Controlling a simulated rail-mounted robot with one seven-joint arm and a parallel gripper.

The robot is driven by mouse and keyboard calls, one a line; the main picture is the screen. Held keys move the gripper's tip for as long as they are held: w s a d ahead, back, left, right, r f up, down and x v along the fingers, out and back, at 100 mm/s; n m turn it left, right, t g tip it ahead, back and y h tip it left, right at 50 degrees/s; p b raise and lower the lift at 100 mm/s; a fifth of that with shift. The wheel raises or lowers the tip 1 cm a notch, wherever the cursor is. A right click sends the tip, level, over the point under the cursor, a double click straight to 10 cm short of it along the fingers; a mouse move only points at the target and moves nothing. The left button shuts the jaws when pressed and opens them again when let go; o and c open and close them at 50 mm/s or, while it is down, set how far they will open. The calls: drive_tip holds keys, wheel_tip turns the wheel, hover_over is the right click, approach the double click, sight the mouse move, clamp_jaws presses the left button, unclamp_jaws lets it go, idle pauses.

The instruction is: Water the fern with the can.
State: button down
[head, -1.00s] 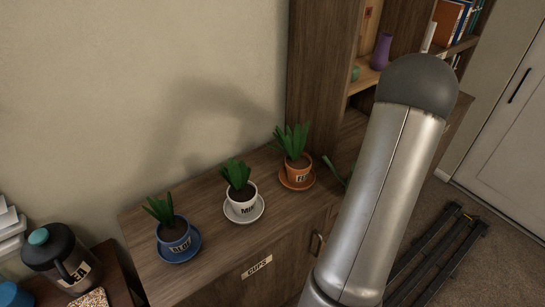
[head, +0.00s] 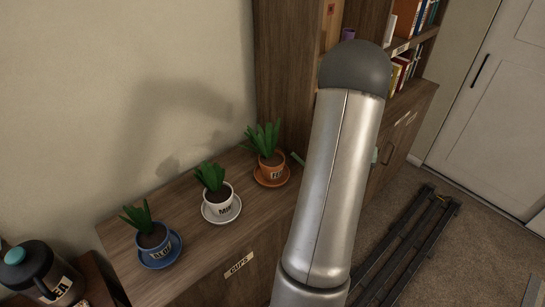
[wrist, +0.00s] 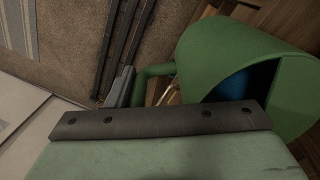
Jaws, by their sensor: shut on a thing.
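The orange pot (head: 271,167) with a partly hidden label starting "FE" stands upright on an orange saucer, leafy green plant (head: 264,138) in it, on the wooden cabinet. In the wrist view the green watering can (wrist: 215,48) shows its open mouth, with blue inside. My gripper (wrist: 130,88) is shut on the can's green handle; only part of its fingers shows. In the head view my arm hides the gripper and most of the can. A small green piece (head: 297,158), probably the can's spout, sticks out left of my arm, just right of the orange pot.
A white pot (head: 223,207), its label partly readable, and a blue ALOE pot (head: 155,243) stand on saucers to the left. A dark jug (head: 42,273) is at lower left. A bookshelf (head: 283,70) rises behind. Black rails (head: 400,245) lie on the floor at right.

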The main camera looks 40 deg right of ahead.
drive_tip(key=shift+w+a+r+g+h+p, duration=0.15)
drive_tip(key=shift+r+g, duration=0.1)
drive_tip(key=shift+r, duration=0.25)
drive_tip(key=shift+w+a+r+g+h+p, duration=0.1)
drive_tip(key=shift+w+r+g+h+p, duration=0.1)
drive_tip(key=shift+r, duration=0.3)
drive_tip(key=shift+w+a+r+g+h+p, duration=0.15)
drive_tip(key=shift+r+g, duration=0.1)
drive_tip(key=shift+r, duration=0.25)
drive_tip(key=shift+w+r+g, duration=0.2)
drive_tip(key=shift+r+g, duration=0.1)
drive_tip(key=shift+r, duration=0.25)
drive_tip(key=shift+w+a+r+g+h+p, duration=0.2)
drive_tip(key=shift+w+r+g+h+p, duration=0.1)
drive_tip(key=shift+r, duration=0.2)
drive_tip(key=shift+w+a+r+g+h+p, duration=0.2)
drive_tip(key=shift+r+p, duration=0.1)
drive_tip(key=shift+r, duration=0.25)
drive_tip(key=shift+w+a+r+g+h+p, duration=0.2)
drive_tip(key=shift+w+r+p, duration=0.1)
drive_tip(key=shift+r, duration=0.2)
idle(0.9)
